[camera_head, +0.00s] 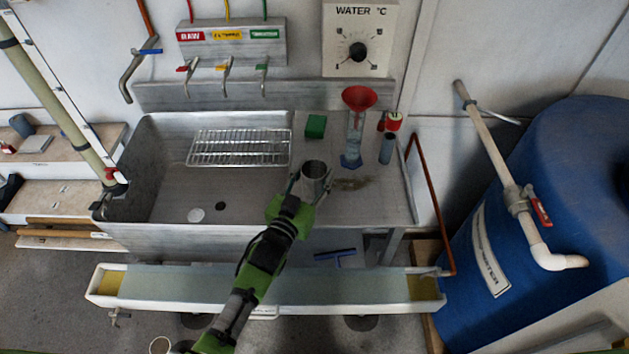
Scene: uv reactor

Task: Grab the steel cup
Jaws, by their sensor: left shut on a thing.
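The steel cup (314,170) is a small grey metal cylinder with its open mouth facing up. It is upright at the right part of the sink counter. My left gripper (312,187) is shut on the cup, with one finger on each side of it. My green and black left arm comes up from the bottom of the head view and hides the cup's lower front. I cannot tell whether the cup's base touches the counter. My right gripper is not in the picture.
A red funnel (359,98) sits over a clear cylinder (352,150) close to the cup's right. A green block (316,126) is behind it, and a wire rack (238,147) is to the left. A white trough (270,308) runs in front of the steel sink (165,238). A blue tank (585,170) fills the right.

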